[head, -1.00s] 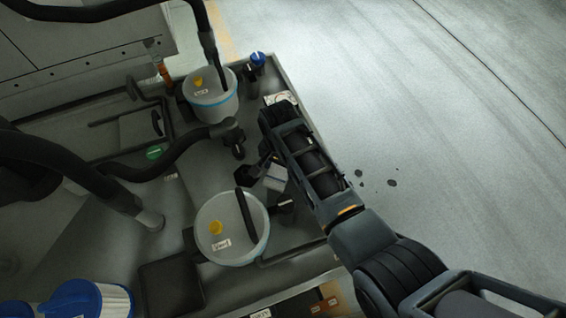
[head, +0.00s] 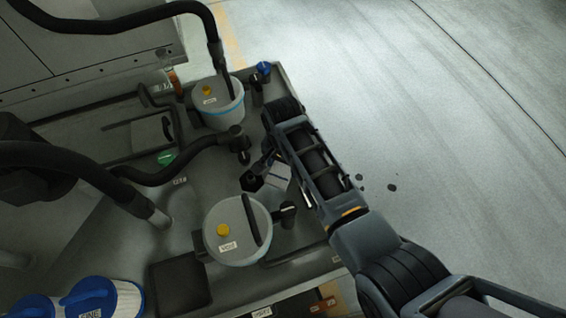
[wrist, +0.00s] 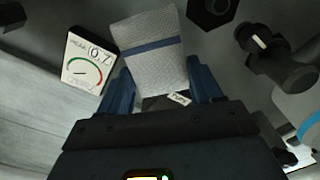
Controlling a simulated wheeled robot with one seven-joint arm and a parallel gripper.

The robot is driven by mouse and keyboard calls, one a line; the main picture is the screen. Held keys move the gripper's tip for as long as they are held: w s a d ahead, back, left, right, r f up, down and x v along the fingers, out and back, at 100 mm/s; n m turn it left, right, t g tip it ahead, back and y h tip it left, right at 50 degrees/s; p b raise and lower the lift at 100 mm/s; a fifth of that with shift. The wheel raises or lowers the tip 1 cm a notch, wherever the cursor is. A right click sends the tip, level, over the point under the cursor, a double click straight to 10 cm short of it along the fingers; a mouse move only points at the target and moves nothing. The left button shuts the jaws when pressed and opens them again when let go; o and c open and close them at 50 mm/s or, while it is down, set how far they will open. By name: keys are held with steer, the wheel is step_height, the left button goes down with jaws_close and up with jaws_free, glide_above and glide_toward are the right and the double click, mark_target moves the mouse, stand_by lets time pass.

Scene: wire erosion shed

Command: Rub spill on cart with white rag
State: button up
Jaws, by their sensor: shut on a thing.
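In the wrist view a white rag (wrist: 152,58) with a dark blue stripe sits between the two blue fingers of my gripper (wrist: 163,85), which is shut on it. In the head view the rag (head: 279,176) shows as a small pale patch beside my wrist, low over the grey cart top (head: 215,170). The rag's lower end is hidden behind the gripper body, and I cannot tell whether the rag touches the surface. I cannot make out the spill in either view.
A white gauge (wrist: 88,62) stands left of the rag. Two lidded buckets, a near one (head: 237,230) and a far one (head: 217,100), and a black hose (head: 150,178) crowd the cart. Open floor (head: 440,120) with dark spots (head: 391,187) lies right.

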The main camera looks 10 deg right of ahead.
steer(key=shift+r, duration=1.5)
